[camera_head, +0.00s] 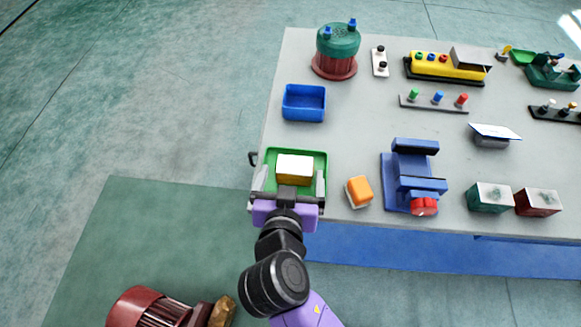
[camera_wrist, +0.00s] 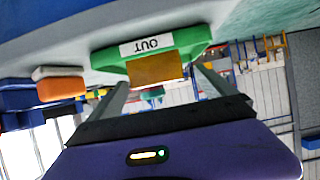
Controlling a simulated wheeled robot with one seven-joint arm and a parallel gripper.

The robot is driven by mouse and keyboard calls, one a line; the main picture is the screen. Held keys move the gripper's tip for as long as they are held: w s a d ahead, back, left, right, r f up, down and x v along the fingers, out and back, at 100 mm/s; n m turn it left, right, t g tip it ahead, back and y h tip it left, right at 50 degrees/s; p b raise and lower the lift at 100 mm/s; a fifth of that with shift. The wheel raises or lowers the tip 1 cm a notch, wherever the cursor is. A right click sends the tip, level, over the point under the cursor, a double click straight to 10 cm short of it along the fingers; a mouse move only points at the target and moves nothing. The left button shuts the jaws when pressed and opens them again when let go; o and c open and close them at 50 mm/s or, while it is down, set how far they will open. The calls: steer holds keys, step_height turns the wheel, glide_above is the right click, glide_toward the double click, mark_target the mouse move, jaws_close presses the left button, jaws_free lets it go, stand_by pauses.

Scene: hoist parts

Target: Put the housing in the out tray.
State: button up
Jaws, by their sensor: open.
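A block with a cream top and a golden-yellow side (camera_head: 294,163), which I take to be the housing, sits within the green tray (camera_head: 323,158). In the wrist view the yellow block (camera_wrist: 157,69) shows against the green tray (camera_wrist: 105,60), whose white label reads OUT upside down. My gripper (camera_head: 292,184) is open at the tray's near side, with one finger on each side of the block. In the wrist view my gripper's fingers (camera_wrist: 162,86) are spread apart, with no contact on the block visible. The block's underside is hidden.
An orange-topped block (camera_head: 360,190) lies just right of the green tray, with a blue vise-like fixture (camera_head: 410,180) beyond it. An empty blue tray (camera_head: 304,103) stands farther back. The table's left and front edges are close to the green tray.

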steer(key=v, duration=0.9)
steer(key=shift+s+d, duration=0.35)
steer(key=shift+s, duration=0.1)
steer(key=shift+a, duration=0.1)
